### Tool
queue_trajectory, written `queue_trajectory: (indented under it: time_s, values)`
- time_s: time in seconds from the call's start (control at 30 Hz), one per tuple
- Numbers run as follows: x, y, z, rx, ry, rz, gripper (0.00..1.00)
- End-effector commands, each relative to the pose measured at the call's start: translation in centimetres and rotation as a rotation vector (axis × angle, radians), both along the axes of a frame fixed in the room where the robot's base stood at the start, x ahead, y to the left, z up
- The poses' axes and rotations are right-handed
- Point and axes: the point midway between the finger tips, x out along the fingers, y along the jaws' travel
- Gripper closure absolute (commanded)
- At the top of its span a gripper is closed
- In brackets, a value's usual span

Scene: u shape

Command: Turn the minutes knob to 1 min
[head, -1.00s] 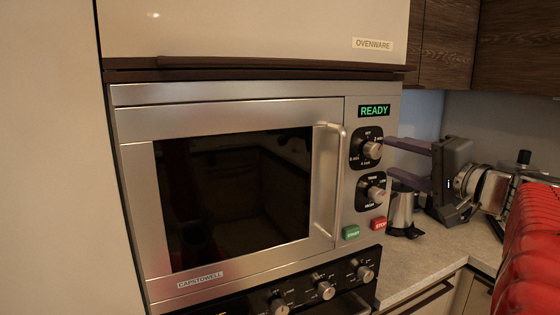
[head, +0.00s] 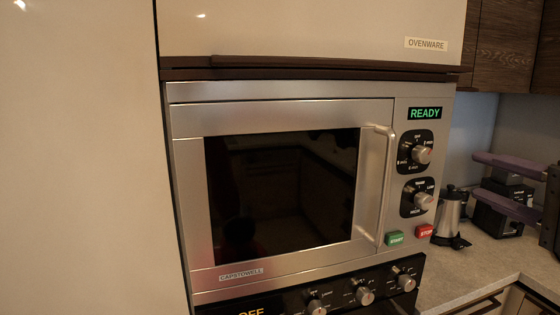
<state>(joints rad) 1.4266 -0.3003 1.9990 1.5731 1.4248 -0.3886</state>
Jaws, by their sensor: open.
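The microwave (head: 285,190) is built into a cabinet, its door shut and its display (head: 425,113) reading "READY". Two round silver knobs on black plates sit below the display. The upper one, which looks like the minutes knob (head: 422,154), has small markings too blurred to read surely; its pointer setting is unclear. The lower knob (head: 424,201) has different labels. My gripper (head: 479,177) is at the right, with two purple fingers pointing left, apart and empty. It is to the right of the knobs and touches neither.
A vertical door handle (head: 377,185) stands left of the knobs. Green START (head: 395,239) and red STOP (head: 425,231) buttons are below. Oven knobs (head: 364,296) line the panel beneath.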

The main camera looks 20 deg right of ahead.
Motion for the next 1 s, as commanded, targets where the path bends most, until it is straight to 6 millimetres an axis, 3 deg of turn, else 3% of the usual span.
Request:
queue_trajectory:
  time_s: [0.37, 1.0]
  values:
    - [0.2, -0.47, -0.31, 0.051, -0.001, 0.005, 0.52]
    - [0.43, -0.97, -0.27, 0.925, 0.005, 0.024, 0.52]
